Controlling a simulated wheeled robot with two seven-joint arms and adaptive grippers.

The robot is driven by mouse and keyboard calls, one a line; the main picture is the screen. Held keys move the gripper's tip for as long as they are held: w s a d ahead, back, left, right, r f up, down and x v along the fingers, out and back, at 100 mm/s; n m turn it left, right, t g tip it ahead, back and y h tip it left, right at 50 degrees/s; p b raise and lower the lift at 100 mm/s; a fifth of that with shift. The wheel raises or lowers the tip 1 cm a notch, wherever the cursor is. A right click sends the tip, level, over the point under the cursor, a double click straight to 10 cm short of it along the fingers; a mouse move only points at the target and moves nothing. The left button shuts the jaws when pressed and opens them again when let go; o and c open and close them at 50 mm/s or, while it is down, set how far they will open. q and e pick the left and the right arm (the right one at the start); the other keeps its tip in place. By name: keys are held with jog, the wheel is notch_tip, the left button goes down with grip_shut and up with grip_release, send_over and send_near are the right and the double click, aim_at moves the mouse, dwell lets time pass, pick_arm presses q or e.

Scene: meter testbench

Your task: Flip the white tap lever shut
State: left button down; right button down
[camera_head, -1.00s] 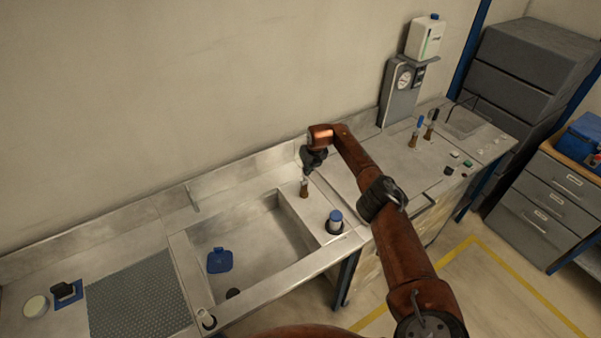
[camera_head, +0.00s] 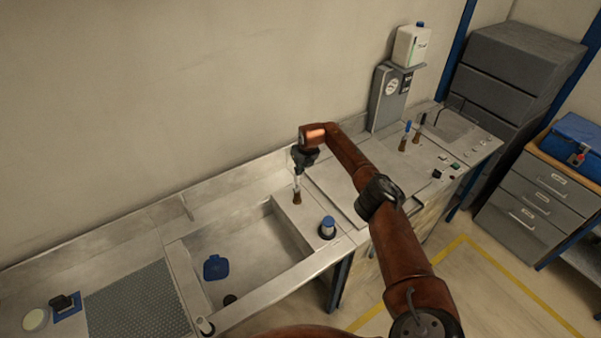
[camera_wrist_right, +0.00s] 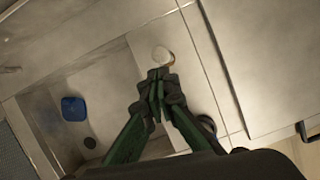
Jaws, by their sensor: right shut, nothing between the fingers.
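The tap with the white lever (camera_head: 297,184) stands on the steel ledge at the right side of the sink. Its base is brass-coloured and the lever looks upright. My right gripper (camera_head: 300,165) is directly above the lever, pointing down. In the right wrist view its green fingers (camera_wrist_right: 159,86) are closed together with nothing between them. The round white lever end (camera_wrist_right: 162,56) shows just beyond the fingertips. I cannot tell whether they touch. My left gripper is out of view.
The sink (camera_head: 250,250) holds a blue object (camera_head: 216,267). Taps with a blue lever (camera_head: 406,133) and a dark lever (camera_head: 420,125) stand farther right. A grey gauge stand (camera_head: 388,98) is at the back.

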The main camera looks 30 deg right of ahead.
jog(key=p+v, duration=0.3)
jog(key=v, duration=0.2)
jog(key=shift+s+d+f, duration=0.1)
jog(key=shift+s+d, duration=0.05)
jog(key=shift+s, duration=0.05)
jog(key=shift+f, duration=0.1)
